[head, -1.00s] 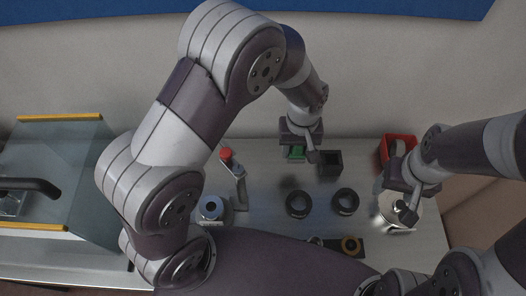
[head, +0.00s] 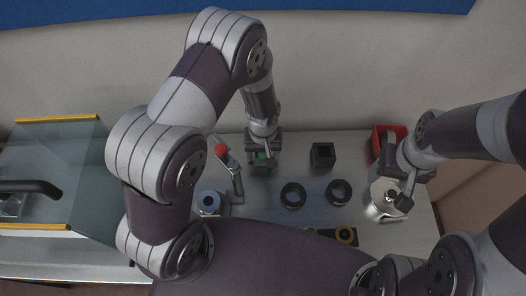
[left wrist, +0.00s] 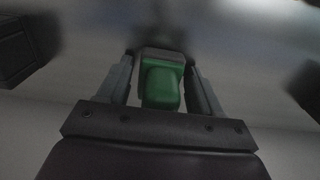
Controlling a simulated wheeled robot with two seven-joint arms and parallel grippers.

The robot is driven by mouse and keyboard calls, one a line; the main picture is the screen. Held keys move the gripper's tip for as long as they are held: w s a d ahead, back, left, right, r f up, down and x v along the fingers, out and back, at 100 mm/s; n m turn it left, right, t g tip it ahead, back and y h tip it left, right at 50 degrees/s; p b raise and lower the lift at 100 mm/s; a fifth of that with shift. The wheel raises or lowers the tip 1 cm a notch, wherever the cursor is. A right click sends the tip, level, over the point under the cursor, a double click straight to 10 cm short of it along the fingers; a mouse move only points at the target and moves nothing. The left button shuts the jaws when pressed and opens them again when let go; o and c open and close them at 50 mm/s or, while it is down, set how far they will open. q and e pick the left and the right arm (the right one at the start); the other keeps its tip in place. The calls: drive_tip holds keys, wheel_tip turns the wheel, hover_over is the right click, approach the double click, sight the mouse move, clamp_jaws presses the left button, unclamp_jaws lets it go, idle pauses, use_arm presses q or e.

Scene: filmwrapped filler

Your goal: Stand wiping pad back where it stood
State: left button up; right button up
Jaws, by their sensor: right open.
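The wiping pad (head: 262,157) shows as a small green block with a dark part in the head view. It also shows in the left wrist view (left wrist: 161,86), between the two fingers. My left gripper (head: 261,160) is shut on it above the back of the bench, left of the black box. Whether the pad touches the bench cannot be told; its lower part is hidden.
A black square open box (head: 322,156) stands right of the pad. Two dark rings (head: 292,195) lie in front. A red-knobbed lever (head: 222,151) and a pale roll (head: 209,203) stand left. A red bin (head: 378,141) is at back right. A glass cover (head: 60,170) is far left.

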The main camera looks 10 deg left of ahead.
use_arm(q)
drive_tip(key=shift+r, duration=0.1)
drive_tip(key=shift+r, duration=0.4)
wheel_tip(320, 180, up, 11)
drive_tip(key=shift+r+b, duration=0.2)
drive_tip(key=shift+b, duration=0.5)
drive_tip(key=shift+o, duration=0.3)
